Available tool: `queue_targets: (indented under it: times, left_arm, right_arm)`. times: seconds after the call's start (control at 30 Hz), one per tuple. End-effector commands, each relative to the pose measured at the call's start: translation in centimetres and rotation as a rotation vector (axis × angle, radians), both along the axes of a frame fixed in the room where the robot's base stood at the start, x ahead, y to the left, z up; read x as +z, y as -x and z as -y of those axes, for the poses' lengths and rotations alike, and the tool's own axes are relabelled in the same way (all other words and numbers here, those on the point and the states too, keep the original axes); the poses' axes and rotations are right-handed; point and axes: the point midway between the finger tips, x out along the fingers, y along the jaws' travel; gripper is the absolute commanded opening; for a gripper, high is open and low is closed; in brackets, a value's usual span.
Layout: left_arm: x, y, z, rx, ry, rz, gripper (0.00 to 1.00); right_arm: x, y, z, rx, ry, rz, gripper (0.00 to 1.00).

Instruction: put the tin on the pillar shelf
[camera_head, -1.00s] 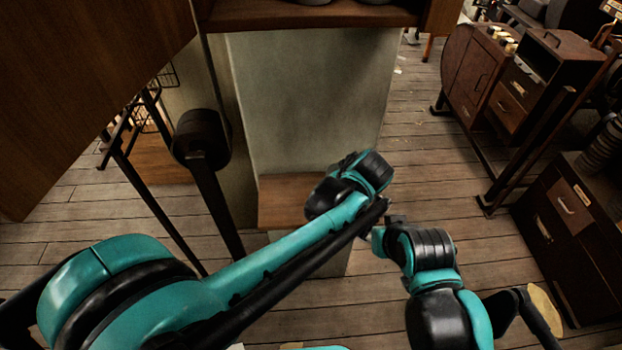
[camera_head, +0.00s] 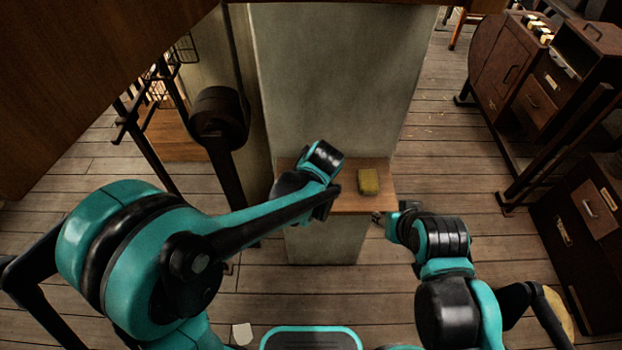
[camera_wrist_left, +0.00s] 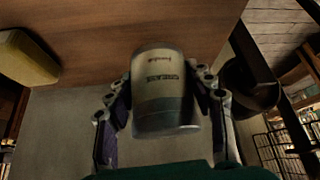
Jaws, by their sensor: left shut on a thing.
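The tin (camera_wrist_left: 160,95), pale above with a darker band and a printed label, is between the fingers of my left gripper (camera_wrist_left: 165,88), which is shut on it. In the left wrist view the tin overlaps the brown wooden pillar shelf (camera_wrist_left: 130,30); I cannot tell whether it touches it. In the head view the shelf (camera_head: 345,203) juts from the pale pillar (camera_head: 335,90). My left wrist is over the shelf's left part and hides the tin and fingers. My right gripper (camera_head: 384,217) is beside the shelf's right front corner; its fingers are too small to read.
A yellow block (camera_head: 369,181) lies on the shelf's right half; it also shows in the left wrist view (camera_wrist_left: 28,57). A dark round-headed post (camera_head: 220,120) stands left of the pillar. Wooden cabinets (camera_head: 510,70) stand at right. Shelf around the block is bare.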

Motion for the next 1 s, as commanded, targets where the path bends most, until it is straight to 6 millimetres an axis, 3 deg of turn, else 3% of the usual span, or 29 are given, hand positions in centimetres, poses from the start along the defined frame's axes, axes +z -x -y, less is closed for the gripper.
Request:
queue_targets:
  times: [0.2,0.57,0.6,0.67,1.0]
  left_arm:
    - [-3.3,0.0,0.0,0.0,0.0,0.0,0.13]
    - [-3.7,0.0,0.0,0.0,0.0,0.0,0.13]
    - [-3.8,0.0,0.0,0.0,0.0,0.0,0.55]
    - [-3.7,0.0,0.0,0.0,0.0,0.0,0.71]
    - [-3.6,0.0,0.0,0.0,0.0,0.0,0.73]
  right_arm:
    - [-1.0,0.0,0.0,0.0,0.0,0.0,0.4]
    - [-1.2,0.0,0.0,0.0,0.0,0.0,0.4]
    - [-1.3,0.0,0.0,0.0,0.0,0.0,0.4]
    - [-1.2,0.0,0.0,0.0,0.0,0.0,0.4]
    - [-1.0,0.0,0.0,0.0,0.0,0.0,0.4]
